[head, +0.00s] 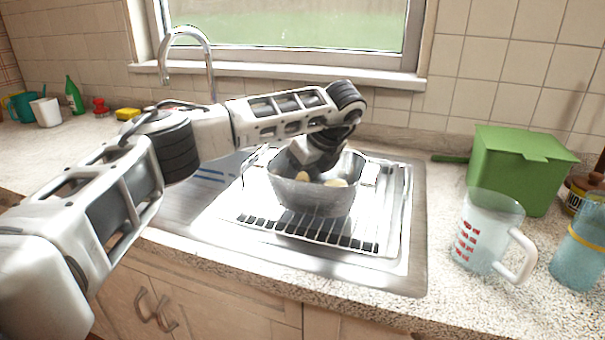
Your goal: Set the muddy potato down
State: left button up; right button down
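A grey metal pot (313,197) stands on the drying rack beside the sink. Pale yellowish-brown lumps (336,183) that look like potatoes show inside it. I cannot tell which one is the muddy potato. My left arm reaches in from the left, and its gripper (312,172) points down into the pot. The fingers are hidden by the pot wall and the wrist, so I cannot see whether they hold anything. My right gripper is not in view.
The drying rack (290,231) has a dark slotted front. A measuring jug (484,230), a blue bottle (580,255) and a green bin (515,170) stand on the right. A tall faucet (188,58) rises behind my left arm. The counter between rack and jug is clear.

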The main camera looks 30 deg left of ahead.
pick_arm(q)
jog(key=w+v, duration=0.1)
jog(key=v, duration=1.1)
jog(key=shift+s+b, duration=0.4)
jog(key=shift+r, duration=0.1)
